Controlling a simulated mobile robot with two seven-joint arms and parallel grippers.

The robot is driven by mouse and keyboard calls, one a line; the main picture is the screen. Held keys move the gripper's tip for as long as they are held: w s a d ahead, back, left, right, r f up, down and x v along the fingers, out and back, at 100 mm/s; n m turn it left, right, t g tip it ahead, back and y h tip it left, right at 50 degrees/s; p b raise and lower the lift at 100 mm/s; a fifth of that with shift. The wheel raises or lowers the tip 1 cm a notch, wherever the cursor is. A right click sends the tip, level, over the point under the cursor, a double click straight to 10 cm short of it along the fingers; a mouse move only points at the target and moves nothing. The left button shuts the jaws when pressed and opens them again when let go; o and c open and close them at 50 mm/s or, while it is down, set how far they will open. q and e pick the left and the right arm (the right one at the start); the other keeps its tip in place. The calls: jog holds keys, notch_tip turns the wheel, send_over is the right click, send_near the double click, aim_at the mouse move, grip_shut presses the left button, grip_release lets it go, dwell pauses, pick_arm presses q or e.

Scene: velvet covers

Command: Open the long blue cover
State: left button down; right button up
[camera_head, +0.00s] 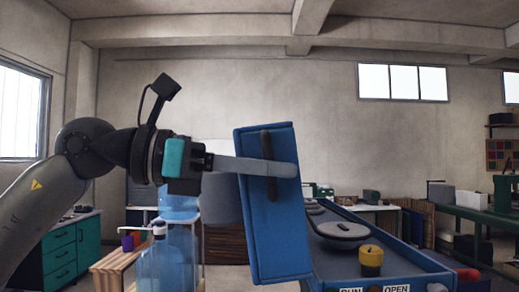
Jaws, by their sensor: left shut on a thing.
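The long blue cover (285,235) stands raised and nearly upright, tilted slightly, at the left side of a blue case (418,262). A dark bar handle (267,145) runs along the face of the cover. My left gripper (282,168) reaches in from the left and is shut on this handle; its fingers hide part of it. The case's top to the right of the cover is exposed, with a round grey disc (343,230) and a yellow knob (371,260). Any hinge is hidden. My right gripper is not in view.
Labels reading RUN and OPEN (397,289) sit on the case's front edge. Blue water bottles (165,262) and a wooden stand (112,270) are left of the cover. A teal cabinet (62,258) stands farther left. A green bench (475,214) is at right.

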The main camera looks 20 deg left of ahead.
aim_at(294, 157)
pick_arm(q)
jog(key=shift+w+d+r+g+y+p, duration=0.15)
jog(key=shift+d+r+y+p, duration=0.25)
jog(key=shift+p, duration=0.5)
jog(key=shift+w+d+r+g+y+p, duration=0.1)
jog(key=shift+d+y+p, duration=0.15)
jog(key=shift+d+p, duration=0.5)
jog(key=shift+w+d+r+g+y+p, duration=0.1)
jog(key=shift+w+d+r+y+p, duration=0.2)
jog(key=shift+p, duration=0.8)
jog(key=shift+d+f+y+p, duration=0.25)
jog(key=shift+d+y+p, duration=0.15)
jog(key=shift+p, duration=0.15)
jog(key=c, duration=1.1)
grip_release()
jog(key=shift+m, duration=0.3)
